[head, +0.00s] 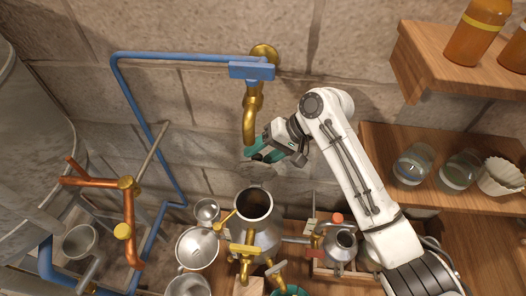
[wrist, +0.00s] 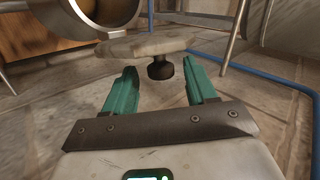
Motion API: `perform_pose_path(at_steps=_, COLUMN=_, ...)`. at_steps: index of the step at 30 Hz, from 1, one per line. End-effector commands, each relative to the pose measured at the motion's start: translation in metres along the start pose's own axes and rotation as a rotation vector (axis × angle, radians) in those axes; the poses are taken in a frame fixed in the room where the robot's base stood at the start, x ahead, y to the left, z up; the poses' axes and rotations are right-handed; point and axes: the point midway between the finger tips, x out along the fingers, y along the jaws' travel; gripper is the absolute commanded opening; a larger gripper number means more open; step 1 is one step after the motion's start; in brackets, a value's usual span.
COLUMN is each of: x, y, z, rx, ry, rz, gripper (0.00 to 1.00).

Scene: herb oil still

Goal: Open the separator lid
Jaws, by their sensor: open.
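The separator, a grey metal vessel (head: 265,240) with brass taps, stands at the lower middle of the head view, its round mouth uncovered and dark inside. In the wrist view, a pale round lid (wrist: 135,46) with a black knob (wrist: 160,69) shows nearly edge-on, clear of a round open mouth beside it at the upper left. Whether a hinge holds the lid is not visible. My gripper (wrist: 160,85) is open, its teal fingers apart on either side of the knob, without visible contact. In the head view, my gripper (head: 258,152) is above the separator, by the wall tap.
A brass wall tap (head: 250,120) with a blue pipe (head: 180,56) hangs close to my gripper. Copper pipework (head: 128,205) stands at the left. Metal bowls (head: 198,247) sit left of the separator, and a small metal pot (head: 340,244) to its right. Shelves (head: 440,205) with jars are on the right.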

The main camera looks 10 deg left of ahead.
Motion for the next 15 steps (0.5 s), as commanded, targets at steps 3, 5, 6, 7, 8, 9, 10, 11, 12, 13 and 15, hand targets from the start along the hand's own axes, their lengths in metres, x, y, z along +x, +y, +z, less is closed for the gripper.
perform_pose_path(at_steps=3, x=-0.008, y=0.000, z=-0.001, rx=0.000, ry=0.002, rz=-0.001, gripper=0.56)
perform_pose_path(at_steps=5, x=-0.015, y=0.000, z=-0.001, rx=0.000, ry=0.002, rz=-0.001, gripper=0.56)
perform_pose_path(at_steps=6, x=-0.022, y=0.000, z=-0.001, rx=0.000, ry=0.003, rz=-0.002, gripper=0.56)
perform_pose_path(at_steps=7, x=-0.028, y=0.000, z=-0.001, rx=0.000, ry=0.004, rz=-0.002, gripper=0.56)
perform_pose_path(at_steps=8, x=-0.033, y=0.000, z=-0.001, rx=0.000, ry=0.003, rz=-0.001, gripper=0.56)
perform_pose_path(at_steps=9, x=-0.042, y=0.000, z=-0.001, rx=-0.001, ry=0.005, rz=-0.001, gripper=0.56)
perform_pose_path(at_steps=10, x=-0.048, y=0.001, z=-0.001, rx=-0.001, ry=0.004, rz=-0.001, gripper=0.56)
perform_pose_path(at_steps=11, x=-0.054, y=0.001, z=-0.001, rx=0.000, ry=0.005, rz=-0.001, gripper=0.56)
perform_pose_path(at_steps=12, x=-0.061, y=0.001, z=-0.001, rx=-0.001, ry=0.004, rz=0.000, gripper=0.56)
perform_pose_path(at_steps=13, x=-0.067, y=0.001, z=-0.001, rx=-0.001, ry=0.004, rz=-0.001, gripper=0.56)
perform_pose_path(at_steps=15, x=-0.079, y=0.001, z=-0.001, rx=0.000, ry=0.004, rz=-0.001, gripper=0.56)
